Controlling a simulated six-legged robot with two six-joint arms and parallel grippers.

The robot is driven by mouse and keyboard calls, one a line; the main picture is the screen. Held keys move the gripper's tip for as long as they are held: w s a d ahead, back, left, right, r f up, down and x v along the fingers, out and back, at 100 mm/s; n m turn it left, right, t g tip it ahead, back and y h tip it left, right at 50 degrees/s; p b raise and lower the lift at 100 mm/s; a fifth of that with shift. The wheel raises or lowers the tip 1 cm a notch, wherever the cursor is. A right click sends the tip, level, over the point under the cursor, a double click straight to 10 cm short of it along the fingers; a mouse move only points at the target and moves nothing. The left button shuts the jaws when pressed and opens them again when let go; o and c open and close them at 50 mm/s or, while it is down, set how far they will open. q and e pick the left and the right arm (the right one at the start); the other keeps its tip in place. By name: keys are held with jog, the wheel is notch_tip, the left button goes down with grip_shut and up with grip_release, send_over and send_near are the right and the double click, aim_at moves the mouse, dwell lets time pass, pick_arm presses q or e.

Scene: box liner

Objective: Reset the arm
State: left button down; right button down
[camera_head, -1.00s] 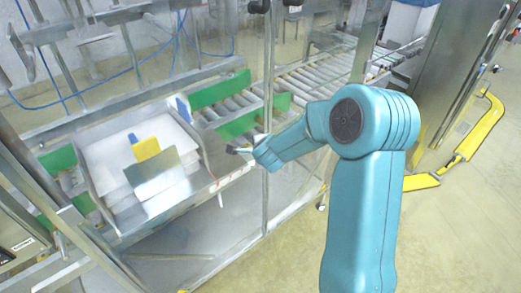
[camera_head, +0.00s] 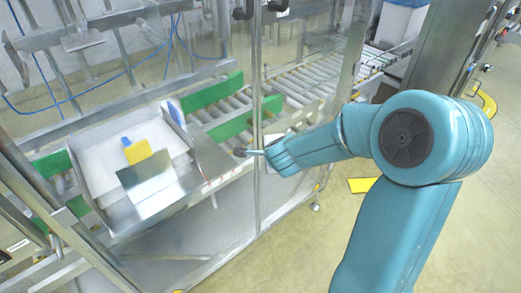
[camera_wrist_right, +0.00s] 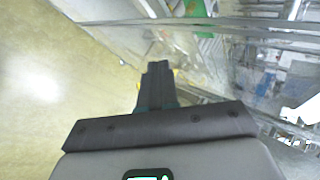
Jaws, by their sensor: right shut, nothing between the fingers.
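My right arm reaches in from the right in the head view. Its gripper (camera_head: 246,152) is small there and sits at the front frame of the machine, right of the box. In the right wrist view the two dark fingers of the right gripper (camera_wrist_right: 157,68) lie together with nothing between them. An open box with a white liner (camera_head: 98,158) stands on the conveyor at the left of the head view. A yellow and blue piece (camera_head: 137,151) lies in it, behind a metal plate (camera_head: 147,178). The gripper is apart from the box. My left gripper is not in view.
A roller conveyor (camera_head: 300,82) with green side guides (camera_head: 215,90) runs toward the back right. A metal post (camera_head: 257,110) of the machine frame stands close to the right gripper. Open floor (camera_head: 310,245) lies in front of the machine.

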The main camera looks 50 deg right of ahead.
jog(key=s+a+f+m+g+y+b, duration=0.15)
jog(key=a+f+m+y, duration=0.35)
jog(key=a+f+m, duration=0.55)
jog(key=s+a+f+m+g+y, duration=0.1)
jog(key=a+f+m+g+y, duration=0.25)
jog(key=a+f+m, duration=0.7)
jog(key=s+a+f+m+y, duration=0.1)
jog(key=s+a+f+m, duration=0.3)
jog(key=m, duration=0.9)
jog(key=s+a+f+m+g, duration=0.1)
jog(key=s+a+f+m, duration=0.4)
jog(key=a+m, duration=0.5)
jog(key=m, duration=0.3)
jog(key=shift+m+y, duration=0.3)
jog(key=shift+y, duration=0.05)
jog(key=shift+w+g, duration=0.1)
jog(key=shift+g, duration=0.2)
